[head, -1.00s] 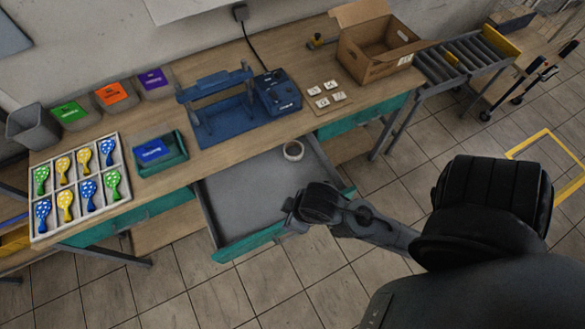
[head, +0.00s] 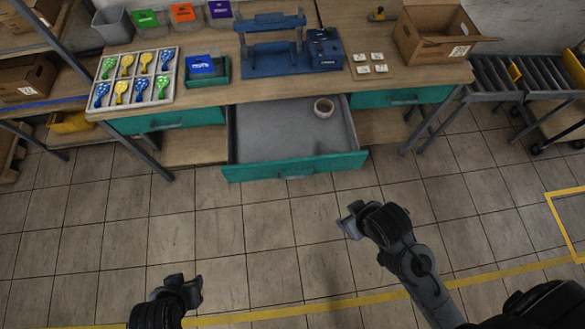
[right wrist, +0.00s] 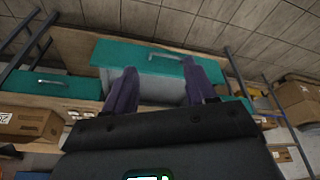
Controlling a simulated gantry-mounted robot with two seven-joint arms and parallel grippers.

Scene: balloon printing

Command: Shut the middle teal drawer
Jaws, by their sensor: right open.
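Closed teal drawers flank it at left (head: 165,120) and right (head: 400,96). The workbench (head: 225,95) holds a balloon tray (head: 134,101), a blue press (head: 270,58) and a cardboard box (head: 440,35). A roller conveyor (head: 500,84) stands at right. Floor before the drawer is clear.

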